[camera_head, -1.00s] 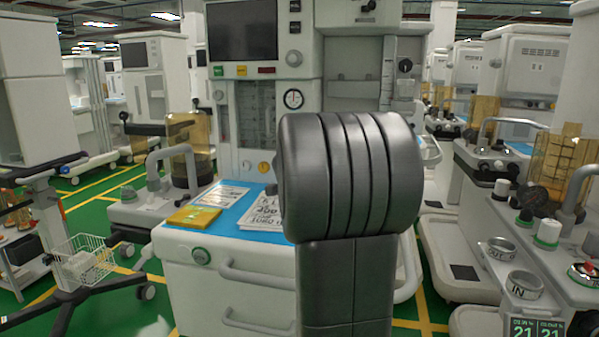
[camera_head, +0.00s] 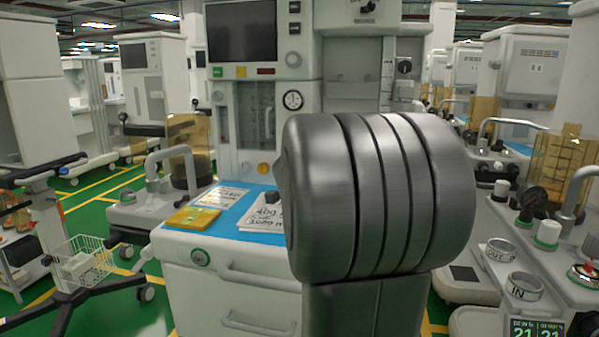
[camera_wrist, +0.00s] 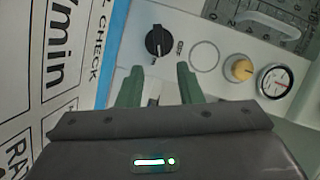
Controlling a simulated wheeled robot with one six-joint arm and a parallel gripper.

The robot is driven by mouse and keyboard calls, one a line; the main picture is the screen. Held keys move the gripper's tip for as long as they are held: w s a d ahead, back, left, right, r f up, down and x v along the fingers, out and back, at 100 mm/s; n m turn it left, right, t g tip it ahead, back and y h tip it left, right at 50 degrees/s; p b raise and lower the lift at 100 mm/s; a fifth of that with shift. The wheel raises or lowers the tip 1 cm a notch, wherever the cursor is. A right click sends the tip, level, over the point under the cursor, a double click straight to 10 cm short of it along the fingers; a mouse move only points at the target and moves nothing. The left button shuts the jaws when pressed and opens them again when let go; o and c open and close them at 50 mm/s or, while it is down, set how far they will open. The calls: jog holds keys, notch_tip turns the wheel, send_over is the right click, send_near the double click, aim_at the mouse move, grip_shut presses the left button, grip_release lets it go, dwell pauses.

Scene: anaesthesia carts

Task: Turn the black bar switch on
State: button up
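The black bar switch (camera_wrist: 157,41) is a round black knob with a raised bar, on the white panel in the upper middle of the wrist view. Its bar looks slightly tilted from upright, with small lettering beside it. My gripper (camera_wrist: 158,82) is in front of the panel, its two green fingers spread apart with a gap between them. The switch shows beyond the fingertips, roughly in line with the gap, and no finger appears to touch it.
Right of the switch are an empty ring (camera_wrist: 205,55), a yellow knob (camera_wrist: 238,68) and a round gauge (camera_wrist: 275,81). A screen (camera_head: 241,32) stands above.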

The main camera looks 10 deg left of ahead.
jog(key=p+v, duration=0.1)
jog(key=v, duration=0.6)
jog(key=shift+s+r, duration=0.15)
jog(key=shift+r, duration=0.05)
jog(key=shift+s+d, duration=0.25)
jog(key=shift+s, duration=0.35)
jog(key=shift+o, duration=0.5)
